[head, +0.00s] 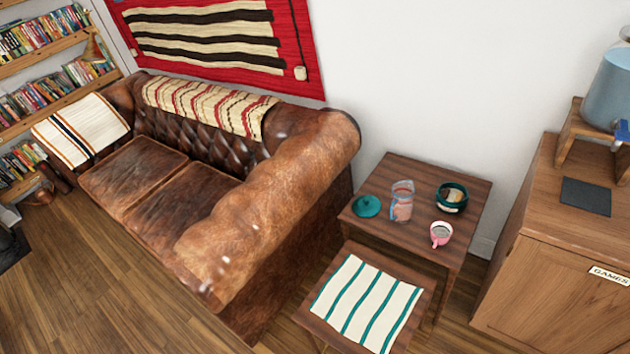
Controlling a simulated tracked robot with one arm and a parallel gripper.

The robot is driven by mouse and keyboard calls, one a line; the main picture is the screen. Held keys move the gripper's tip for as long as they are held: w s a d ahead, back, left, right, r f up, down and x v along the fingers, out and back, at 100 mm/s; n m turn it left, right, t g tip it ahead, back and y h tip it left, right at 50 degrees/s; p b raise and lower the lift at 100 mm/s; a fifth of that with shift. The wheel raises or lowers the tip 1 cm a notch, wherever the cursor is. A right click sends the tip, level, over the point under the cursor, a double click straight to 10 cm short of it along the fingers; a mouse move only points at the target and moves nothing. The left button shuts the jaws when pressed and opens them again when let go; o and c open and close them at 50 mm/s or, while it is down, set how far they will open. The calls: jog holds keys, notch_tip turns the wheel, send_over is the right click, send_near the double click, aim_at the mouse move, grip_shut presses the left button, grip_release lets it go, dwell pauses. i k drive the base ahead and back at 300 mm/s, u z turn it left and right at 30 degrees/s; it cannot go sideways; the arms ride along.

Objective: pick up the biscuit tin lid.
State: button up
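A round teal lid (367,206), with what looks like a small knob, lies flat near the left edge of the dark wooden side table (391,171). It appears to be the biscuit tin lid. An open dark teal round tin (452,197) stands at the table's right side, with pale contents showing inside. A clear jug or glass (402,201) with a reddish and bluish look stands between the lid and the tin. A pink mug (440,234) stands at the front right of the table. My gripper is not in view.
A lower table (324,323) with a striped cloth (366,302) stands in front of the side table. A brown leather sofa (262,222) is on the left. A wooden cabinet (560,285) stands right. Wooden floor (120,290) is clear at lower left.

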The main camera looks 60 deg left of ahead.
aim_at(364, 206)
jog(key=u, duration=0.8)
jog(key=i, duration=1)
jog(key=z, duration=0.05)
